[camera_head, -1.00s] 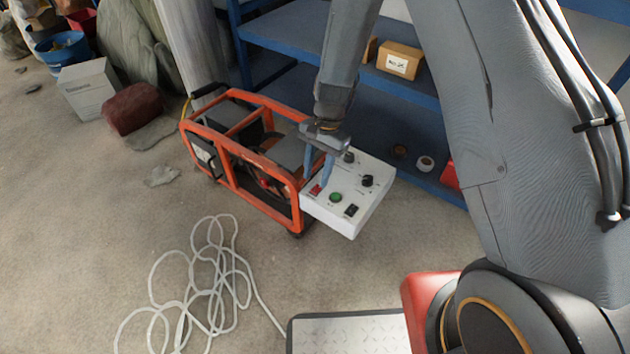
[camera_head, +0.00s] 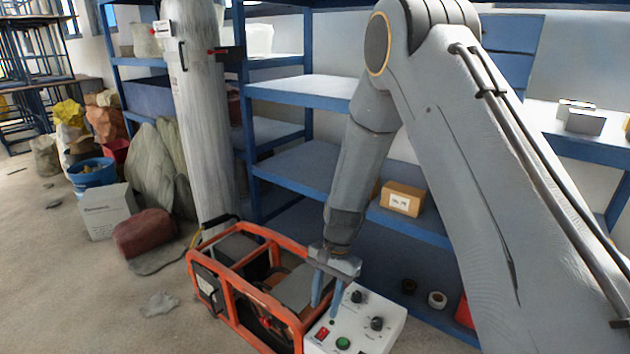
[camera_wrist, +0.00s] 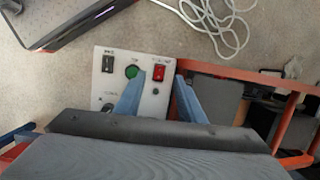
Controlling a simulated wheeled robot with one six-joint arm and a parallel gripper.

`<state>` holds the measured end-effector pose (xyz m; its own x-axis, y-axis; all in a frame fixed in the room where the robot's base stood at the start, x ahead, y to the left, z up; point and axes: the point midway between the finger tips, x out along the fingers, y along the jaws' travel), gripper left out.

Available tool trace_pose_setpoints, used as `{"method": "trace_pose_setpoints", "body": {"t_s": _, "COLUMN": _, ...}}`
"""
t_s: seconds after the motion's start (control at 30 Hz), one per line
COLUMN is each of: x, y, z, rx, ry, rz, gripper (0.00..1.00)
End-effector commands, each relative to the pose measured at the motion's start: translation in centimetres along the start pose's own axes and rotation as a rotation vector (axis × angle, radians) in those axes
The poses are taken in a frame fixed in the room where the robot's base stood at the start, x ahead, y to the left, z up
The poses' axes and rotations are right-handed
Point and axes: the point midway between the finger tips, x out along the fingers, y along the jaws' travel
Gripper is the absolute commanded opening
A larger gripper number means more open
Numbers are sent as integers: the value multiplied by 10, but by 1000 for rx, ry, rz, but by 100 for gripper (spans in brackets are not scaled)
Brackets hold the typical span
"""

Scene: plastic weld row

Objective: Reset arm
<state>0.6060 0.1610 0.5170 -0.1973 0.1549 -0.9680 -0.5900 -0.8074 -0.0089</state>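My gripper (camera_head: 325,306) hangs pointing down above the white control panel (camera_head: 375,341) on the end of an orange-framed machine (camera_head: 232,305). Its two blue fingers are apart, with nothing held between them. In the wrist view the gripper (camera_wrist: 160,77) shows its open fingers over the panel (camera_wrist: 122,65). The red switch (camera_wrist: 159,72) appears between the fingertips, and the green button (camera_wrist: 132,72) is beside the left finger. Whether the fingertips touch the panel cannot be told. My arm is bent, with its elbow high in the head view.
Blue shelves (camera_head: 290,165) stand close behind my arm, with a cardboard box (camera_head: 402,198) on one. A white pillar (camera_head: 200,110) rises behind the machine. A red sack (camera_head: 144,233) and a grey box (camera_head: 107,210) lie left. White cable (camera_wrist: 215,22) lies on the floor.

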Motion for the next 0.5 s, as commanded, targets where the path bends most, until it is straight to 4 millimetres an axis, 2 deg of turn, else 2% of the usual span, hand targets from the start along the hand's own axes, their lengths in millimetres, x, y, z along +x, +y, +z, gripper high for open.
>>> {"method": "trace_pose_setpoints", "body": {"t_s": 0.03, "x": -16, "y": 1, "z": 6, "rx": -28, "ry": 9, "rz": -5, "gripper": 36}}
{"method": "trace_pose_setpoints", "body": {"t_s": 0.27, "x": -91, "y": 22, "z": 49, "rx": -213, "ry": 50, "rz": -9, "gripper": 36}}
{"method": "trace_pose_setpoints", "body": {"t_s": 0.5, "x": -155, "y": 61, "z": 100, "rx": -416, "ry": 97, "rz": -1, "gripper": 36}}
